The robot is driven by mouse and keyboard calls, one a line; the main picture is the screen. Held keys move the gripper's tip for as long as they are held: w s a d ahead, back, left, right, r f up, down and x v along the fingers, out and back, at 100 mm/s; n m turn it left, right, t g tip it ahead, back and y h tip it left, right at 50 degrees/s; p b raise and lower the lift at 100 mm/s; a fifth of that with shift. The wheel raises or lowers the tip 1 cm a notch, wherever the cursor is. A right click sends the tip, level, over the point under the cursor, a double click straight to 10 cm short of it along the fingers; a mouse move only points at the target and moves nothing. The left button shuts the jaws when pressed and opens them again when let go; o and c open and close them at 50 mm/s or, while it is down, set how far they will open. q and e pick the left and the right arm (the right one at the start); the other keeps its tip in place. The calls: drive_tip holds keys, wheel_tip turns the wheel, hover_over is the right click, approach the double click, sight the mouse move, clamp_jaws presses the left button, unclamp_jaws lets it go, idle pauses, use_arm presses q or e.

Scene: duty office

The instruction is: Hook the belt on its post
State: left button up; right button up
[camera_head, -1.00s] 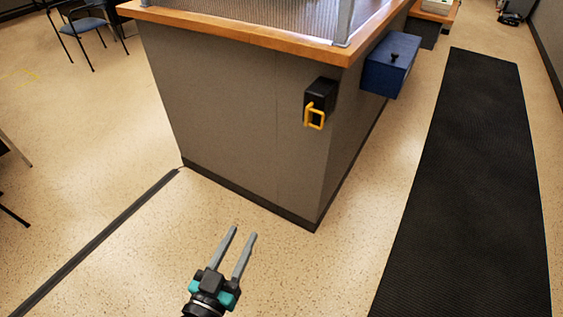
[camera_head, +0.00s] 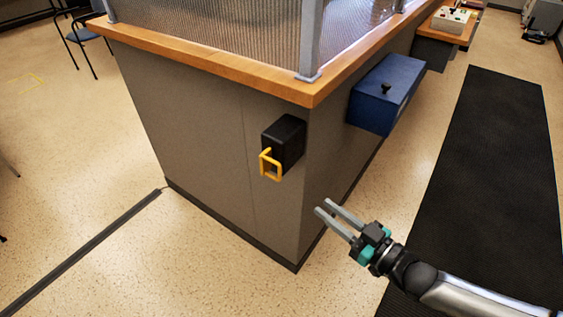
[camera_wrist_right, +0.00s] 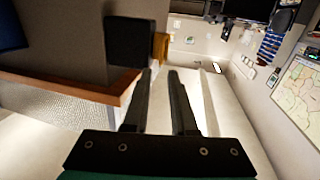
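A black belt box (camera_head: 285,140) is fixed to the grey counter's side near its corner. A yellow belt end (camera_head: 269,166), shaped like an open loop, sticks out from it. My right gripper (camera_head: 324,206) is open and empty, to the right of and below the belt end, apart from it. In the right wrist view the black box (camera_wrist_right: 130,41) and yellow end (camera_wrist_right: 160,46) lie just beyond the open fingertips (camera_wrist_right: 159,72). No post is clearly seen. My left gripper is not in view.
The grey counter (camera_head: 190,120) has a wooden top edge (camera_head: 200,62). A blue box (camera_head: 385,95) juts from its right side. A black mat (camera_head: 470,170) lies on the right. A dark floor strip (camera_head: 85,250) runs at lower left. Floor in front is open.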

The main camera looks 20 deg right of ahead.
sight(280, 177)
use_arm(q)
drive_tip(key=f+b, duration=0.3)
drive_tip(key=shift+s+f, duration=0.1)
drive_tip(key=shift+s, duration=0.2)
use_arm(e)
drive_tip(key=x, duration=1)
drive_tip(key=r+x, duration=0.1)
drive_tip(key=x, duration=0.4)
drive_tip(key=shift+a, duration=0.3)
clamp_jaws()
idle(0.5)
